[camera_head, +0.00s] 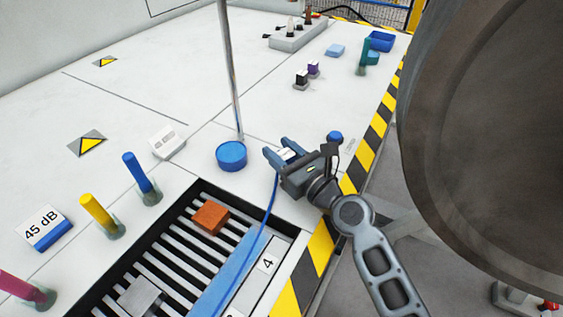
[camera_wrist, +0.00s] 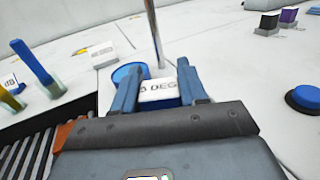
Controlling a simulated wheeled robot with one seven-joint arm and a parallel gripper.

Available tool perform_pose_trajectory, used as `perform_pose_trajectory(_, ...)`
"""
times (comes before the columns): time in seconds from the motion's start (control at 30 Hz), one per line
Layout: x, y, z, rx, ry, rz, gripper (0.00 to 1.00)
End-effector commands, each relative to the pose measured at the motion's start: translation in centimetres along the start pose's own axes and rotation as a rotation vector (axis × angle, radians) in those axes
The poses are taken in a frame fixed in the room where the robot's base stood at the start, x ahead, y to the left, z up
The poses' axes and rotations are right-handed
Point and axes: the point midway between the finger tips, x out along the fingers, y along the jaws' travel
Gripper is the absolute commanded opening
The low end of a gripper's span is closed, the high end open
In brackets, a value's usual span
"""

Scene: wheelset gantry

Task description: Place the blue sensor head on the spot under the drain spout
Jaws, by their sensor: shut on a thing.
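My gripper (camera_head: 284,153) is shut on a small block with a white top lettered "DEG" and a little blue below it, which I take for the blue sensor head (camera_wrist: 160,90). It sits between the two blue fingers in the wrist view (camera_wrist: 158,88); its lower part is mostly hidden. A thin pipe, which looks like the drain spout (camera_head: 235,85), comes down just left of my gripper. A round blue dish or disc (camera_head: 231,156) is at its foot, left of the fingers and apart from them. It also shows in the wrist view (camera_wrist: 128,72), partly hidden by a finger.
A slatted black tray (camera_head: 175,270) with an orange block (camera_head: 210,217) lies front left. A blue cable (camera_head: 271,200) runs down near my gripper. A blue post (camera_head: 143,174) and white box (camera_head: 167,142) stand left. A blue knob (camera_wrist: 304,97) is right. A large grey wheel (camera_head: 480,150) bounds the right.

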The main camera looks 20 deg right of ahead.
Motion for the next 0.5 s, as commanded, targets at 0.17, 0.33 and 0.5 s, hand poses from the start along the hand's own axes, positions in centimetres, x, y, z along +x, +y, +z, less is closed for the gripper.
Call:
perform_pose_trajectory(0.17, 0.0, 0.0, -2.8, 0.0, 0.0, 0.0, 0.09)
perform_pose_trajectory(0.33, 0.0, 0.0, -2.6, 0.001, -0.001, -0.001, 0.09)
perform_pose_trajectory(0.5, 0.0, 0.0, -2.9, 0.001, 0.0, 0.0, 0.09)
